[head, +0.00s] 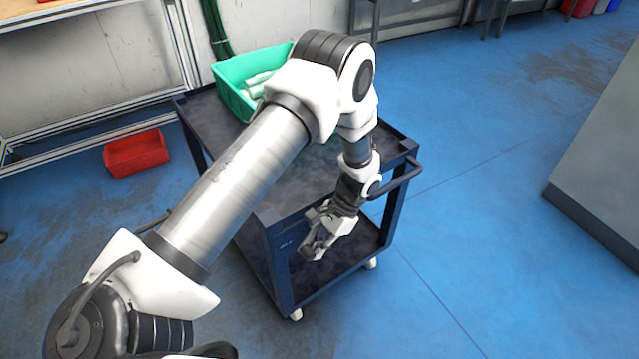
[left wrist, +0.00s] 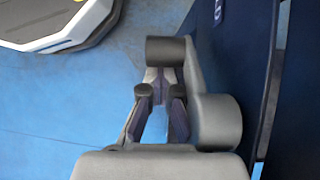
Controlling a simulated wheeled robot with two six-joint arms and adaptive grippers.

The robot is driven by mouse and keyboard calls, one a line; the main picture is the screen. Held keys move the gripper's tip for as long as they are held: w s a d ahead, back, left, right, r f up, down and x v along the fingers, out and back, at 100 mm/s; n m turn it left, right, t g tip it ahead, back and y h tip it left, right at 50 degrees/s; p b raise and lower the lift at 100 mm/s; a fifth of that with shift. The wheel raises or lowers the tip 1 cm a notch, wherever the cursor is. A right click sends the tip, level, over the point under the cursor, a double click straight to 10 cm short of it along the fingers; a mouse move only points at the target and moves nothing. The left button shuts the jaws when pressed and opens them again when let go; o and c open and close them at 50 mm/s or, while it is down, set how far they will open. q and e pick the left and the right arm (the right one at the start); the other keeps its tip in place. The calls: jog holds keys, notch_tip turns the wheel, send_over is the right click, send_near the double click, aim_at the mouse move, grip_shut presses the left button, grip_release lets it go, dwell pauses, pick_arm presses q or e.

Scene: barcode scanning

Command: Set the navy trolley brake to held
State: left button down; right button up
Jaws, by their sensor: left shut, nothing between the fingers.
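The navy trolley (head: 270,212) stands in the middle of the head view, with a top deck, a lower shelf and white castors. My left arm reaches across its top. My left gripper (head: 312,250) points down by the trolley's near side, in front of the lower shelf opening. In the left wrist view the gripper (left wrist: 163,78) is shut and empty, with blue floor beyond the fingers. A navy trolley panel (left wrist: 298,120) fills the right of that view; touching or apart I cannot tell. I cannot make out a brake lever or its setting. My right gripper is out of view.
A green bin (head: 232,75) with pale items sits on the trolley's far left corner. A dark push handle (head: 405,178) sticks out at the right. A red bin (head: 137,153) lies on the floor at left. A grey block (head: 605,150) stands far right. Blue floor between is clear.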

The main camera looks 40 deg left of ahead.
pick_arm(q)
jog(key=shift+w, duration=0.1)
jog(key=v, duration=1.2)
